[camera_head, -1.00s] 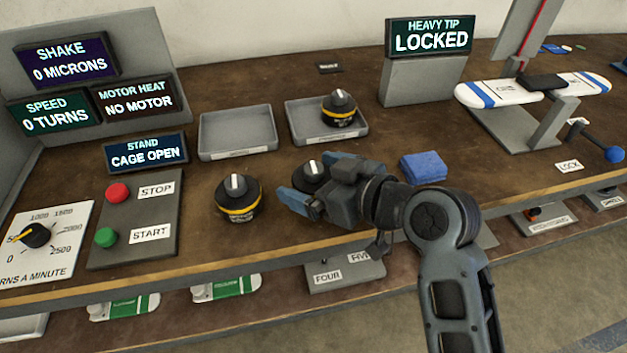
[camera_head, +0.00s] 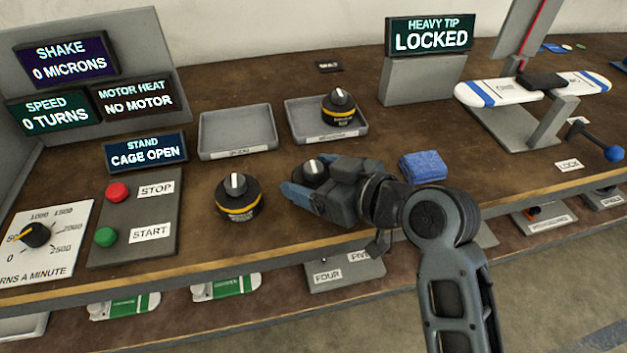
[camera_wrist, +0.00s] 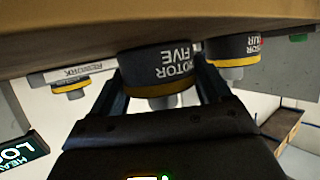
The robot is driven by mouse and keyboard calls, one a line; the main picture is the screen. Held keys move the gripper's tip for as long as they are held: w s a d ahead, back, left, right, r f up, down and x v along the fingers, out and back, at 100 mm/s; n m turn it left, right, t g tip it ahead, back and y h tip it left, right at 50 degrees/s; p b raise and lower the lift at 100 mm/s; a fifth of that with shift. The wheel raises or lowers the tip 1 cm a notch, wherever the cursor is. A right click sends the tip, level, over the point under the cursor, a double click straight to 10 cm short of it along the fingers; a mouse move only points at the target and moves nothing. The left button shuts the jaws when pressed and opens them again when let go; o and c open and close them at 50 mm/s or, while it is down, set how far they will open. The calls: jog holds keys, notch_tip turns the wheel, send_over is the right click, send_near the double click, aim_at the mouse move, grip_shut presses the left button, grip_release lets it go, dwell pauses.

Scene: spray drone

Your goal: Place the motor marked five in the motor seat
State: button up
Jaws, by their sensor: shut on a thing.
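The motor marked five is a black cylinder with a yellow band and a pale shaft. In the head view its top (camera_head: 312,170) shows beside my gripper (camera_head: 306,185), which partly hides it. In the wrist view, which is upside down, its lettering "MOTOR FIVE" (camera_wrist: 172,66) is readable between my two fingers (camera_wrist: 163,92). My gripper is shut on this motor, which appears to be at the wooden bench top. A second motor, marked four (camera_head: 238,198), stands to its left and also shows in the wrist view (camera_wrist: 232,50). I cannot make out the motor seat.
A third motor (camera_head: 341,105) stands in the right grey tray (camera_head: 300,135); the left tray (camera_head: 237,150) is empty. A blue cloth (camera_head: 423,167) lies right of my gripper. The stop and start panel (camera_head: 135,220) is at left. The stand sign (camera_head: 145,152) reads "CAGE OPEN".

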jog(key=shift+r, duration=0.1)
jog(key=shift+c, duration=1)
